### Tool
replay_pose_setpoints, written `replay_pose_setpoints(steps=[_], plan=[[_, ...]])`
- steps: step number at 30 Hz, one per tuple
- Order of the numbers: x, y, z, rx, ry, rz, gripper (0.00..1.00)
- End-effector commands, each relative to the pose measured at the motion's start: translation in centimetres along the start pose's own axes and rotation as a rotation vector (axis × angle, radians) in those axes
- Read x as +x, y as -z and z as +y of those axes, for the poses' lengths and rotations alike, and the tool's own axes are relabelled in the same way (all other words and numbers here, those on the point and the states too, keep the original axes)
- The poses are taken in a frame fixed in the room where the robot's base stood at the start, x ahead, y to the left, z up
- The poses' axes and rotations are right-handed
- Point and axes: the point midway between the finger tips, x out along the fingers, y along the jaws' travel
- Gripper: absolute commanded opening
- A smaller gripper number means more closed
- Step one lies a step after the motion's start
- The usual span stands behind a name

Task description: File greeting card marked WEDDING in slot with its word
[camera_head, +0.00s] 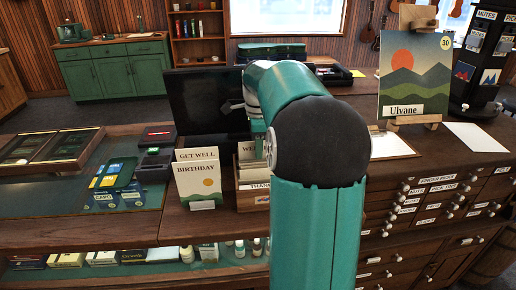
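A wooden card rack (247,174) stands on the counter, partly hidden behind my teal arm. A card in it (244,149) starts with "WE"; the rest of its word is hidden. A lower label begins "THAN". To its left stands a holder with a "GET WELL" card (196,155) behind a "BIRTHDAY" card (197,184). My gripper (233,105) seems to be the small grey part beside my wrist, above the rack, before a dark screen. Its fingers are too small and covered to read. I see no card clearly in it.
A dark monitor (197,100) stands behind the rack. To the right are an easel picture marked "Ulvane" (414,75), a clipboard (391,146) and a white sheet (476,137). A glass display (85,245) fills the left; labelled drawers (440,200) are at right.

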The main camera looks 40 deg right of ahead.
Motion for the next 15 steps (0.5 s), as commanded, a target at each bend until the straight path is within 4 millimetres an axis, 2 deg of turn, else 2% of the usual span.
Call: replay_pose_setpoints(steps=[15], plan=[[-10.6, 0.0, 0.0, 0.0, 0.004, 0.0, 0.29]])
